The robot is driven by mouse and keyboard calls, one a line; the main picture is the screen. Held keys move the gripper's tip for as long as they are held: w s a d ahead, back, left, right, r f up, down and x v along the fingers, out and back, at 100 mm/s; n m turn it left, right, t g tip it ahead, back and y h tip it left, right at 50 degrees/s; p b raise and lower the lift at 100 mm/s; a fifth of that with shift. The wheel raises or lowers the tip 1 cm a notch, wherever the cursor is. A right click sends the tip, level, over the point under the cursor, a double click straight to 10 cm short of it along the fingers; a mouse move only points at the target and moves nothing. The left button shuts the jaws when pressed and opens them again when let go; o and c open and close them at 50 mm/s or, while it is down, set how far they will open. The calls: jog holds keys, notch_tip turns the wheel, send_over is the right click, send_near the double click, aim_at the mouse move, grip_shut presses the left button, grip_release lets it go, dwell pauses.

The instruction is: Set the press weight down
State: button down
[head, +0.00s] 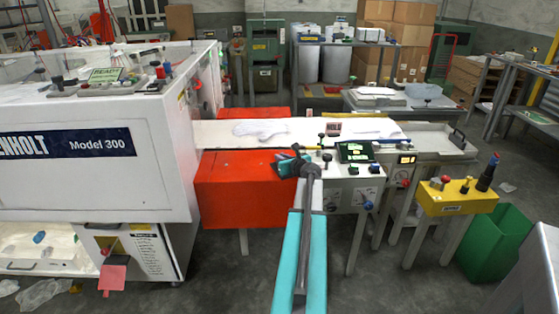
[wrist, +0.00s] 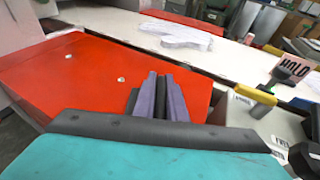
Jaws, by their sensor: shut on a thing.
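My gripper (head: 292,165) is over the front right of the red guard box, beside the control panel. In the wrist view its purple-grey fingers (wrist: 160,95) are close together over the red surface. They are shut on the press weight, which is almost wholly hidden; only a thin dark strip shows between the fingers. I cannot tell whether it touches the red surface. A white glove shape (head: 262,130) lies flat on the pale belt (head: 215,134) behind the gripper, and the glove also shows in the wrist view (wrist: 178,34).
The red box (head: 240,185) has a bare top left of my gripper. A HOLD sign (wrist: 290,67), a dark green display (head: 355,152) and several knobs stand to the right. The white Model 300 machine (head: 90,175) is at left, a yellow button box (head: 455,198) at right.

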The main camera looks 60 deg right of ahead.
dwell(0.3)
jog(key=c, duration=1.8)
grip_release()
jog(key=shift+f, duration=0.1)
jog(key=shift+r, duration=0.2)
jog(key=v, duration=1.2)
